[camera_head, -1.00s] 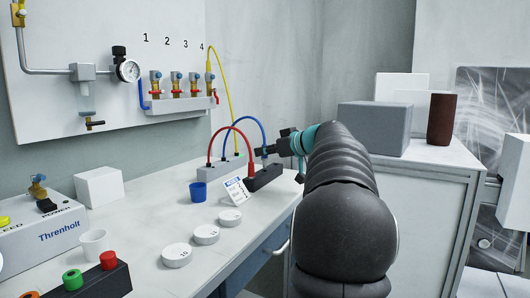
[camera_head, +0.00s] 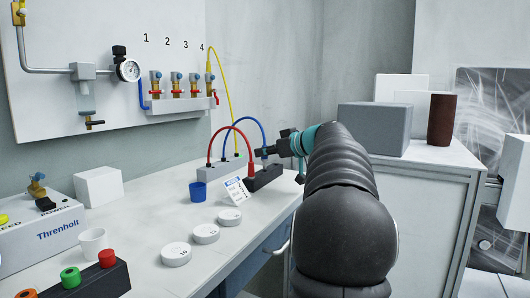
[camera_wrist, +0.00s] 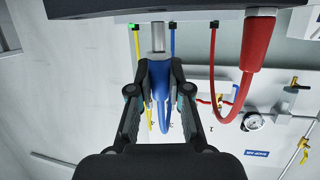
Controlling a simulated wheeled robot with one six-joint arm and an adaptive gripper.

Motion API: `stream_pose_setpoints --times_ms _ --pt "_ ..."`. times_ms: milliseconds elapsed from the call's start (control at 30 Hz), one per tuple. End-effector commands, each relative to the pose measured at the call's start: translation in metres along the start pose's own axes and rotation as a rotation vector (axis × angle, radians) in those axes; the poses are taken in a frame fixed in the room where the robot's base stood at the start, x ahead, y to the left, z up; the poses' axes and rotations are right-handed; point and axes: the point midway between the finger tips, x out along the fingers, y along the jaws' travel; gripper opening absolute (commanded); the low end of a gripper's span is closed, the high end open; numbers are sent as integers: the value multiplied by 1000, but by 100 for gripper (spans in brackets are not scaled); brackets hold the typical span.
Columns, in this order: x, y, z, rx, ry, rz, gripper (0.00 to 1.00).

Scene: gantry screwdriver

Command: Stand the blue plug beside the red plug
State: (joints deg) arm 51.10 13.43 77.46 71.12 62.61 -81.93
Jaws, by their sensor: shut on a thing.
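My gripper (camera_wrist: 160,92) is shut on the blue plug (camera_wrist: 159,78), with a finger on each side. The plug's metal pin (camera_wrist: 158,38) points toward the top of the wrist view, toward the black block. In the head view my gripper (camera_head: 268,152) is above the right part of the black block (camera_head: 264,178). The red plug (camera_head: 250,168) stands upright in the block's left part, and it also shows in the wrist view (camera_wrist: 258,42). The blue plug is mostly hidden behind my gripper in the head view. I cannot tell whether its pin touches the block.
A grey block (camera_head: 229,170) behind bears the red, blue and yellow cables. The panel (camera_head: 100,60) with valves is behind.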

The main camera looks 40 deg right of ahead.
Motion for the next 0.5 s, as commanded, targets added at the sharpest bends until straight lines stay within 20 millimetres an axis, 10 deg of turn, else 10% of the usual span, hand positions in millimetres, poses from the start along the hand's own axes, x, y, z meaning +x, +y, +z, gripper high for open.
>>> stream_pose_setpoints --times_ms 500 --pt "4 0 13 0 0 0 0"
